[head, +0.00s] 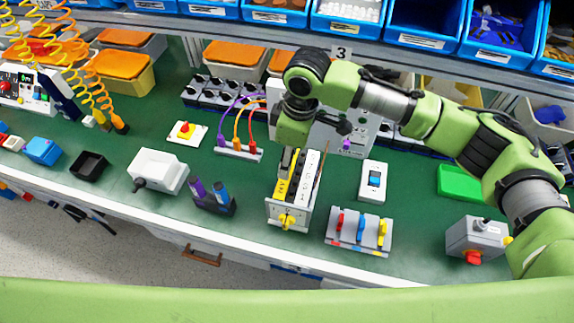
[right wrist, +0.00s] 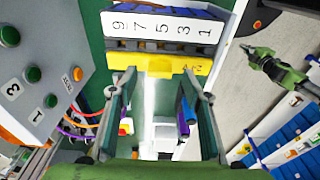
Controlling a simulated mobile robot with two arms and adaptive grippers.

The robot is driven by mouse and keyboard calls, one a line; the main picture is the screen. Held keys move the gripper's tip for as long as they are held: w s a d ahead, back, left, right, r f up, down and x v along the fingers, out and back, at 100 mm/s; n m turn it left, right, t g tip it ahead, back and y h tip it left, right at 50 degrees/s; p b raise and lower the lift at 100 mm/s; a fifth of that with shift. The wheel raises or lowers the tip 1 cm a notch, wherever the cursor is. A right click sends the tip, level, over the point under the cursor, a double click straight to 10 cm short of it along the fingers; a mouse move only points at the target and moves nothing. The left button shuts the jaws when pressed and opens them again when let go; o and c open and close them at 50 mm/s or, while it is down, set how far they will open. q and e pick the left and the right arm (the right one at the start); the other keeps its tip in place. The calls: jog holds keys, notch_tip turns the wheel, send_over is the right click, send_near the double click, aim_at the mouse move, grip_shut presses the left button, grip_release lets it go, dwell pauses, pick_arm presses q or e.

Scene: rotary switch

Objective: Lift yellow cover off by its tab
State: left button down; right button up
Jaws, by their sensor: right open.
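The yellow cover (head: 283,185) lies along the top of a white switch unit (head: 304,205) at the middle of the bench. A yellow rotary knob (head: 288,221) is on the unit's front. In the right wrist view, a yellow tab (right wrist: 160,65) projects beside a white strip with numbers (right wrist: 163,27). My right gripper (head: 291,154) is right above the unit, pointing down. In the right wrist view its open fingers (right wrist: 160,80) are on either side of the tab; I cannot tell if they touch it. A small green arm end (right wrist: 266,58), apparently my left gripper, shows far right; its jaws are unclear.
A grey control box (head: 358,128) stands behind the unit. A pen holder (head: 215,204) is to its left, a rocker switch (head: 374,180) and a lever block (head: 359,230) to its right. Blue bins (head: 350,30) line the back shelf. Green bench surface is free between items.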

jog(key=shift+a+f, duration=0.1)
jog(key=shift+f, duration=0.8)
jog(key=c, duration=1)
jog(key=shift+w+r+b, duration=0.1)
jog(key=shift+r+b, duration=0.25)
jog(key=shift+r, duration=0.2)
jog(key=shift+s+r+p, duration=0.7)
jog(key=shift+s+r, duration=1.65)
jog(key=shift+r, duration=0.65)
jog(key=shift+s+r+p, duration=0.75)
jog(key=shift+s+r, duration=1.65)
jog(key=shift+r, duration=0.6)
jog(key=shift+s+r+p, duration=0.7)
jog(key=shift+s+r, duration=1.65)
jog(key=shift+r, duration=0.65)
